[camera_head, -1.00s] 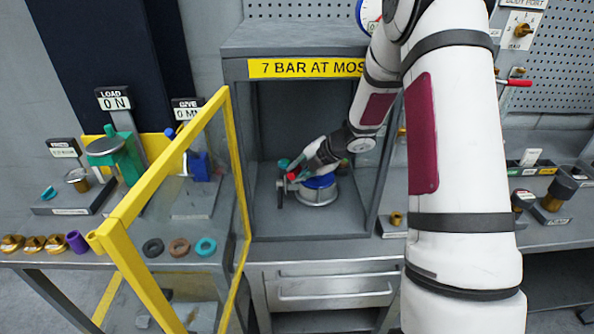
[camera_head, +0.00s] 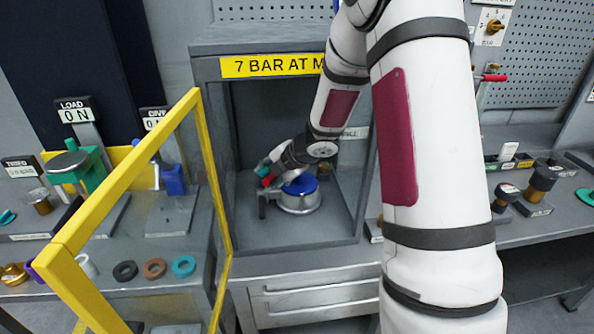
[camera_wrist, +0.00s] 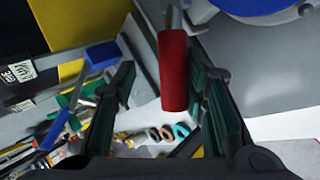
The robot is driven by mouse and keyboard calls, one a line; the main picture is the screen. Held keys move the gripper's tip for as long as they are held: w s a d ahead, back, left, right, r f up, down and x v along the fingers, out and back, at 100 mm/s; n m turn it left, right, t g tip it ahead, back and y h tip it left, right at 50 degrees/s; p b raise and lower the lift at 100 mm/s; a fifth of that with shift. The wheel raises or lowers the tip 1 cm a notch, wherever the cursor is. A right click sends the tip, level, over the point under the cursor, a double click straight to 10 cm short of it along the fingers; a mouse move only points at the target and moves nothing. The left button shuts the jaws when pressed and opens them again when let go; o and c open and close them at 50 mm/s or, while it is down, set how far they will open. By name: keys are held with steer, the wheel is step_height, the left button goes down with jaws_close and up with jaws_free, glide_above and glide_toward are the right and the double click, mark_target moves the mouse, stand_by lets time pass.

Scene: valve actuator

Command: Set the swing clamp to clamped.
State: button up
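A round grey fixture with a blue top (camera_head: 299,186) stands on the floor of the open-fronted cabinet. The blue top also shows at the upper right of the wrist view (camera_wrist: 262,5). A red handle (camera_wrist: 174,72) on a metal stem, which looks like the swing clamp's lever, lies between my fingers in the wrist view. In the head view a small red patch (camera_head: 267,181) shows by my gripper (camera_head: 264,190), left of the fixture. My gripper (camera_wrist: 166,85) is open around the handle, with a clear gap on the left and the right finger very near it.
The cabinet (camera_head: 213,150) encloses my gripper with walls and a roof. A yellow-framed clear door (camera_head: 130,175) stands open at the left. Beyond it are a green press (camera_head: 90,170), a blue fixture (camera_head: 173,180) and several rings (camera_head: 154,268).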

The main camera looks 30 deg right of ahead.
steer(key=w+a+m+b, duration=0.1)
steer(key=w+h+b, duration=0.1)
steer(key=w+b, duration=0.1)
steer(key=shift+a+f+m+b, duration=0.15)
steer(key=shift+a+m+b, duration=0.15)
steer(key=shift+a+m, duration=0.1)
steer(key=w+a+m+h+b, duration=0.2)
steer(key=w+m+h+b, duration=0.1)
steer(key=w+b, duration=0.15)
steer(key=s+d+r+m+h+p, duration=0.1)
steer(key=s+d+r+m+p, duration=0.15)
steer(key=s+r+p, duration=0.85)
steer(key=s+a+r+m+b, duration=0.1)
steer(key=s+r+m, duration=0.2)
steer(key=s, duration=0.4)
steer(key=s+a+r+m+g, duration=0.1)
steer(key=s+r+m, duration=0.2)
steer(key=s+m, duration=0.2)
steer(key=s+a+r+m+g+b, duration=0.1)
steer(key=s+r+m, duration=0.3)
steer(key=s, duration=0.7)
steer(key=shift+s+a+m+h+b, duration=0.3)
steer(key=shift+a+m+b, duration=0.1)
steer(key=shift+m, duration=0.15)
